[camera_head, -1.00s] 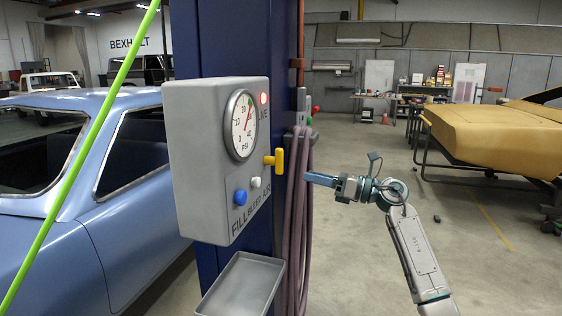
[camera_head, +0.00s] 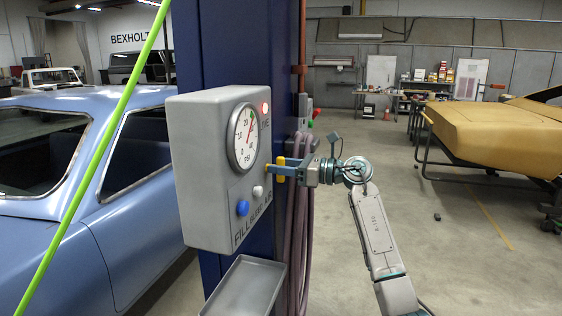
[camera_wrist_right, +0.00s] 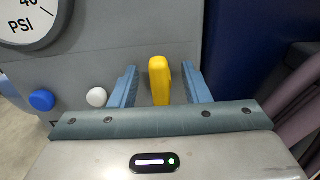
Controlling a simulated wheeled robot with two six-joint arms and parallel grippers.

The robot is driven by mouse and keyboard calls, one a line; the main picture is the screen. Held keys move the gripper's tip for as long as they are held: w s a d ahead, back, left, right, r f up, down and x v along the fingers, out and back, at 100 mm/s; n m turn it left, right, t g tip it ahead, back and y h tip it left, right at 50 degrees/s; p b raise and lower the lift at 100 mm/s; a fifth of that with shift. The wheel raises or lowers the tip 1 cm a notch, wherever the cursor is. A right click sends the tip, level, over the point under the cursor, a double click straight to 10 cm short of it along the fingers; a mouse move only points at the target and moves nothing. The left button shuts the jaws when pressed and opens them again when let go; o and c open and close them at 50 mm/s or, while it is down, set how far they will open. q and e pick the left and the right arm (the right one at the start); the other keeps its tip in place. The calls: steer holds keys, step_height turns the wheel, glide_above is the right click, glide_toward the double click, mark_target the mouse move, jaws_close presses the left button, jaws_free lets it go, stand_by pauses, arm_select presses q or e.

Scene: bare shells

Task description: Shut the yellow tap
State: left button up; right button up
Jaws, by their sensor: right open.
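The yellow tap (camera_head: 281,168) sticks out from the right side of a grey gauge box (camera_head: 205,220) on a blue column. In the right wrist view its yellow handle (camera_wrist_right: 159,80) stands upright between my two blue fingers. My right gripper (camera_head: 279,170) is open around the handle, one finger on each side. My left gripper is not in view.
The box has a dial gauge (camera_head: 243,139), a lit red lamp (camera_head: 264,107), a blue knob (camera_head: 242,208) and a white knob (camera_head: 257,191). A grey tray (camera_head: 245,287) is below. Mauve hoses (camera_head: 300,235) hang behind my gripper. A green line crosses the left, before a blue car (camera_head: 55,235).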

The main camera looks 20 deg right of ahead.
steer(key=shift+w+a, duration=0.1)
steer(key=shift+a, duration=0.05)
steer(key=shift+c, duration=0.4)
jaws_close()
